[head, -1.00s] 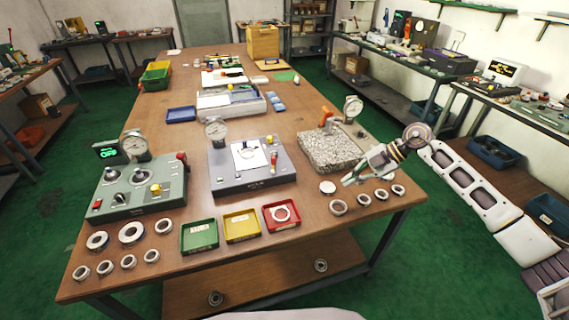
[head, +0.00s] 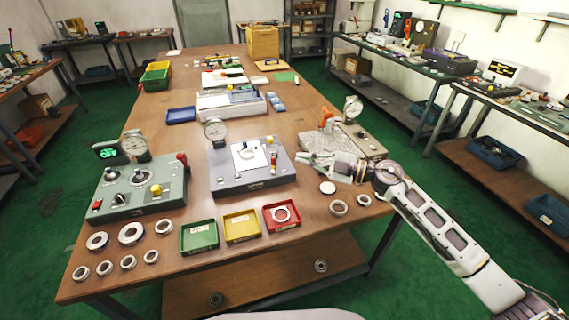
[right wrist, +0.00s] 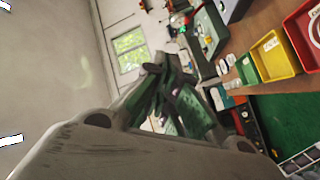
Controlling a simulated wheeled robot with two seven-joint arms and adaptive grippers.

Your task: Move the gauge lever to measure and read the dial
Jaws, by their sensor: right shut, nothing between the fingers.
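The middle gauge (head: 230,185) is a grey box with a round dial (head: 215,130) at its back left. A ring (head: 247,154) lies on its white plate. A lever with a red lower end (head: 273,160) stands at the plate's right side. My right gripper (head: 308,159) is shut and empty, just right of this gauge and in front of the granite block. Its dark fingers (right wrist: 165,95) show close together in the right wrist view. The dial's reading is too small to tell. My left gripper is out of view.
A green gauge box (head: 130,195) with a lit display stands left. Green (head: 199,236), yellow (head: 242,226) and red (head: 281,215) trays line the front; the red one holds a ring. A granite block (head: 318,138) with a dial stand is behind my right gripper. Loose rings lie near the front edge.

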